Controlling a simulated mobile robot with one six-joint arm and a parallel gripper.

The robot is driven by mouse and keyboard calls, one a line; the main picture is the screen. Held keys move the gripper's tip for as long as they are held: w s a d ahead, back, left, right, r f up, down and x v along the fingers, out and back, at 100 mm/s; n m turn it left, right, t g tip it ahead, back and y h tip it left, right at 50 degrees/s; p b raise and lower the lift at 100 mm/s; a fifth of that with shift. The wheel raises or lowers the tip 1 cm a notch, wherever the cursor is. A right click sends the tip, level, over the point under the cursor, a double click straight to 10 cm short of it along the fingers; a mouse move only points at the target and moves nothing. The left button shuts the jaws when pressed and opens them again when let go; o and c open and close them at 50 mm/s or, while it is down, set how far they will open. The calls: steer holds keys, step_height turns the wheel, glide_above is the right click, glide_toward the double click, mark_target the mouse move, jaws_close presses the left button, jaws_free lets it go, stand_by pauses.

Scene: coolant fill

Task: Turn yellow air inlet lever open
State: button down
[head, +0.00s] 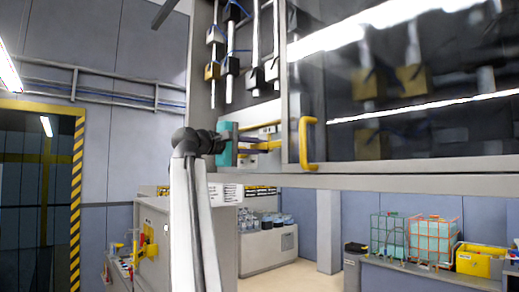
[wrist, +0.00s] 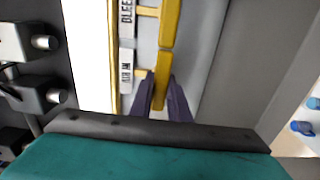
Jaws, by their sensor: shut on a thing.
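The yellow air inlet lever (wrist: 164,64) shows in the wrist view beside a white label reading "AIR IN" (wrist: 126,72). My gripper (wrist: 160,92) is shut on this lever, with one dark finger on each side of it. A second yellow lever (wrist: 171,22) lies in line just above it, beside a partly cut-off label (wrist: 127,14). In the head view my gripper (head: 243,141) reaches into the cabinet opening at the yellow levers (head: 268,146). Its fingers partly hide the levers there, so I cannot tell the held one apart.
A glass cabinet door with a yellow handle (head: 307,143) stands right of my gripper. Dark and brass valve blocks (head: 213,70) on white pipes hang above. Dark fittings (wrist: 40,92) stand left in the wrist view.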

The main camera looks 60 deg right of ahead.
steer(key=shift+f+m+b, duration=0.1)
steer(key=shift+m+b, duration=1.1)
steer(key=shift+m, duration=0.1)
steer(key=m, duration=0.5)
steer(key=shift+r, duration=0.25)
steer(key=m, duration=0.5)
steer(key=shift+s+m, duration=0.1)
steer(key=shift+m, duration=0.2)
steer(key=shift+s+m, duration=0.1)
steer(key=shift+m, duration=2.2)
steer(key=shift+a, duration=0.1)
steer(key=c, duration=1.7)
jaws_free()
